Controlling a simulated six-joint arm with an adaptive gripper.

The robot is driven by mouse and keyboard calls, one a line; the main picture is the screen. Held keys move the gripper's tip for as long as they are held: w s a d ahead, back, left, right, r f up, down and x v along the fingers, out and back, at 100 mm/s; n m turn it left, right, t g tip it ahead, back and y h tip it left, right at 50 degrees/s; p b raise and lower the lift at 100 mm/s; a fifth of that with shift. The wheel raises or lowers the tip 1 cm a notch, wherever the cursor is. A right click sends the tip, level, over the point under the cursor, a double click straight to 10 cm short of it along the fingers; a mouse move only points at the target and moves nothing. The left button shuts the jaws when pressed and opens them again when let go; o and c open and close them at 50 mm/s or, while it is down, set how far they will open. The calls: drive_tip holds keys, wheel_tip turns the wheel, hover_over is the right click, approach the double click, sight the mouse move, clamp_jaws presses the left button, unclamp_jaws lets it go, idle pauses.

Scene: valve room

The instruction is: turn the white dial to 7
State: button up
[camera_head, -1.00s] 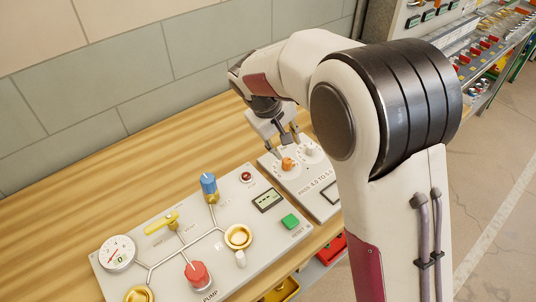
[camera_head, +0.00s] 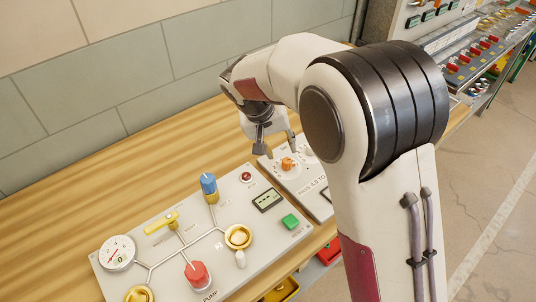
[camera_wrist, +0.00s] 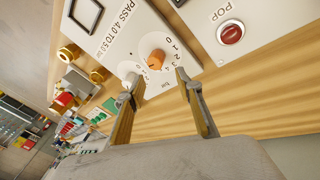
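The small panel (camera_head: 283,178) carries an orange knob (camera_head: 287,163) with a round white scale. The orange knob also shows in the wrist view (camera_wrist: 155,60), with numbers 0 to 4 readable on its right. My gripper (camera_head: 277,149) is open and empty above the panel. In the wrist view my gripper (camera_wrist: 157,76) has its fingertips spread, with the orange knob showing between them.
The larger pump panel (camera_head: 128,218) stands left, with a blue knob (camera_head: 208,184), yellow lever (camera_head: 163,223), red knob (camera_head: 196,273) and green button (camera_head: 290,221). The wooden bench (camera_head: 60,230) is bare behind the panels, up to a tiled wall (camera_head: 110,80).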

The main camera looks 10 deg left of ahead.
drive_tip(key=shift+s+a+f+m, duration=0.15)
drive_tip(key=shift+a+m, duration=0.1)
drive_tip(key=shift+m, duration=0.7)
drive_tip(key=shift+s+a+f+m, duration=0.15)
drive_tip(key=shift+a+m, duration=0.1)
drive_tip(key=shift+m, duration=0.75)
drive_tip(key=shift+s+a+f+m, duration=0.15)
drive_tip(key=shift+a+m, duration=0.1)
drive_tip(key=shift+m, duration=0.7)
drive_tip(key=shift+s+a+f+m, duration=0.1)
drive_tip(key=shift+a+m, duration=0.1)
drive_tip(key=shift+m, duration=0.75)
drive_tip(key=shift+s+a+f+m, duration=0.15)
drive_tip(key=shift+a+m, duration=0.1)
drive_tip(key=shift+m, duration=0.65)
drive_tip(key=shift+s+a+f+m, duration=0.1)
drive_tip(key=shift+a+m, duration=0.1)
drive_tip(key=shift+m, duration=0.75)
